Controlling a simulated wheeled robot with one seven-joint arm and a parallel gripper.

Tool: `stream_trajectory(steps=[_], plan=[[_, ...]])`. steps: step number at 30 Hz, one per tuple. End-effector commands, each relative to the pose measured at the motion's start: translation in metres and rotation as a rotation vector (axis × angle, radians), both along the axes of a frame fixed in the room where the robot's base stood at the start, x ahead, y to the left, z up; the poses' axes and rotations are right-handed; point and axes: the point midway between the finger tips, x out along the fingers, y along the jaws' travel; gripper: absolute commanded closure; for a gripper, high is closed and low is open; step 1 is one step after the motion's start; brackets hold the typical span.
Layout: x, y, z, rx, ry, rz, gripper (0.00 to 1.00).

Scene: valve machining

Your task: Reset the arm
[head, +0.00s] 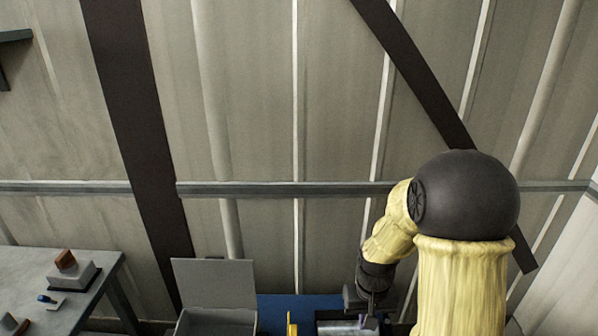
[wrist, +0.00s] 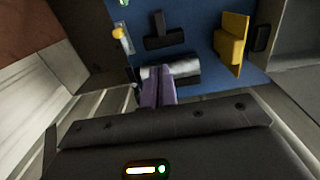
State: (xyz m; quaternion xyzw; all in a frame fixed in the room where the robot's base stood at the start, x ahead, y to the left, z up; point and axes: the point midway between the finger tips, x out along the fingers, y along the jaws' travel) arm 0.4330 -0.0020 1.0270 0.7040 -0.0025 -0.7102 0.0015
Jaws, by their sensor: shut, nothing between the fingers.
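My arm, pale yellow with black joints, reaches down at the right of the head view. My gripper (wrist: 158,88) shows in the wrist view with its two purple fingers together and nothing between them. The fingertips overlap a silver cylinder (wrist: 184,70) on a blue surface (wrist: 205,52); I cannot tell whether they touch it. In the head view the gripper end is low at the bottom edge, largely cut off or hidden.
A black T-shaped piece (wrist: 165,38) and a yellow bracket (wrist: 232,45) are on the blue surface. A grey box with a raised lid (head: 215,283) stands left of it. A grey table (head: 98,275) holds small items at far left. A wall is behind.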

Motion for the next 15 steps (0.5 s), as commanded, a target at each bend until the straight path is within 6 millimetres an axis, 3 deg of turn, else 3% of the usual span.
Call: stream_trajectory(steps=[3,9,15], plan=[[-0.021,0.001,0.027,0.000,-0.068,0.004,1.00],[-0.059,0.001,0.058,0.003,-0.172,0.003,1.00],[-0.083,0.001,0.072,0.006,-0.235,0.002,1.00]])
